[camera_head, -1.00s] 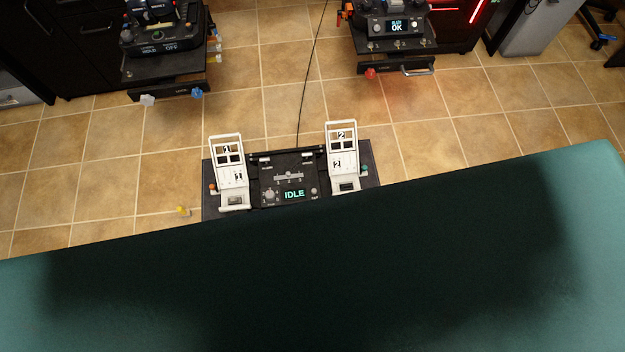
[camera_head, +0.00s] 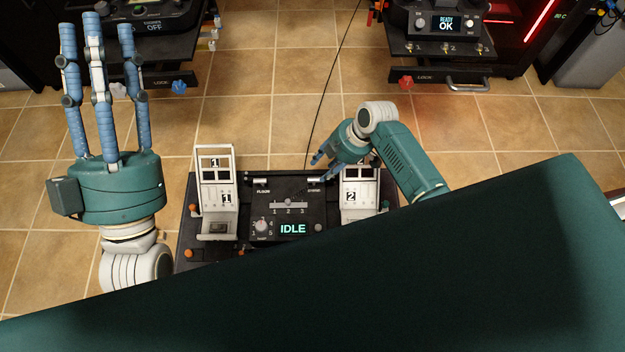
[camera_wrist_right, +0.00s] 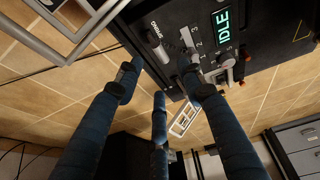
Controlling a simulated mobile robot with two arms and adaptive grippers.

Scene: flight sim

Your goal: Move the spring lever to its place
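The black control panel (camera_head: 263,210) has a small white lever (camera_head: 314,181) at its upper right, beside a label that seems to read SPRING. In the right wrist view, this spring lever (camera_wrist_right: 161,54) shows as a short white bar just beyond the fingers. My right gripper (camera_head: 322,168) is over the panel's upper right corner, its fingers pointing left and down close to the lever. In the wrist view the fingers (camera_wrist_right: 158,84) are spread apart with nothing between them; contact with the lever cannot be told. My left gripper (camera_head: 92,25) is raised left of the panel, fingers spread and empty.
White framed stands numbered 1 (camera_head: 216,190) and 2 (camera_head: 359,197) flank the panel; my right arm partly covers stand 2. A slider (camera_head: 289,203), a knob (camera_head: 261,227) and an IDLE display (camera_head: 293,229) are on the panel. Tiled floor (camera_head: 245,110) lies beyond.

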